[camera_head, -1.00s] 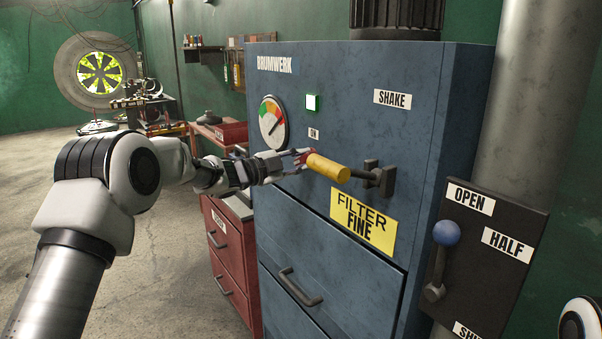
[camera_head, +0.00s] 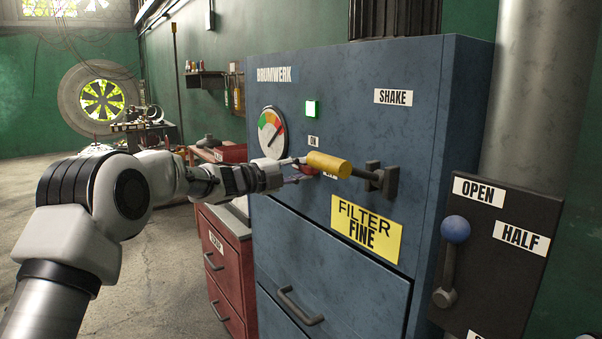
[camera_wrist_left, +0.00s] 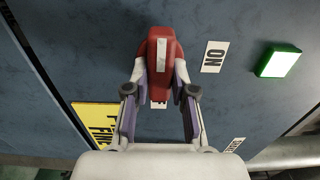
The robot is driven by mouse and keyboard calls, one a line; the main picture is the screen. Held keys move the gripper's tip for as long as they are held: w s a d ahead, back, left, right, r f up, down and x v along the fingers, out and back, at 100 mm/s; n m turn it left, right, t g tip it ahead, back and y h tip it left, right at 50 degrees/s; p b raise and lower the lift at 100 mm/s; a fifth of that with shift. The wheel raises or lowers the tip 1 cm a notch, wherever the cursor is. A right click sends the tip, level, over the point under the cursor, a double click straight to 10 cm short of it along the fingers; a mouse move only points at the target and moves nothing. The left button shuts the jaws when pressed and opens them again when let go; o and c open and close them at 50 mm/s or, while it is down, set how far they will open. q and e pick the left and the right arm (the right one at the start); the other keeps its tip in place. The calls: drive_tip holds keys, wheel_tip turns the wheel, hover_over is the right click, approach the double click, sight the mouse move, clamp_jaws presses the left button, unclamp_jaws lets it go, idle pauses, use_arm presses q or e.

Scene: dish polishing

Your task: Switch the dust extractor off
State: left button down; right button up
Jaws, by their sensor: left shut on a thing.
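The dust extractor is a tall blue cabinet (camera_head: 345,110) with a lit green lamp (camera_head: 312,108). My left gripper (camera_head: 296,168) reaches its front panel. In the left wrist view its fingers (camera_wrist_left: 161,90) are shut on the red switch knob (camera_wrist_left: 163,48), one on each side. The knob has a raised bar with a white stripe. An ON label (camera_wrist_left: 213,57) sits beside the knob, and the bar does not point straight at it. Another label is mostly hidden between the fingers. In the head view the knob is largely hidden by the gripper and yellow handle. My right gripper is out of view.
The yellow handle (camera_head: 329,164) of a lever sticks out close in front of my left gripper. A blue-knobbed lever (camera_head: 455,229) stands on a dark plate at right. A red drawer cabinet (camera_head: 222,265) stands left of the extractor. Open floor lies at the left.

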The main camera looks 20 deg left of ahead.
use_arm(q)
drive_tip(key=c, duration=1)
unclamp_jaws()
drive_tip(key=shift+d, duration=0.15)
drive_tip(key=shift+o, duration=0.2)
drive_tip(key=v, duration=1.2)
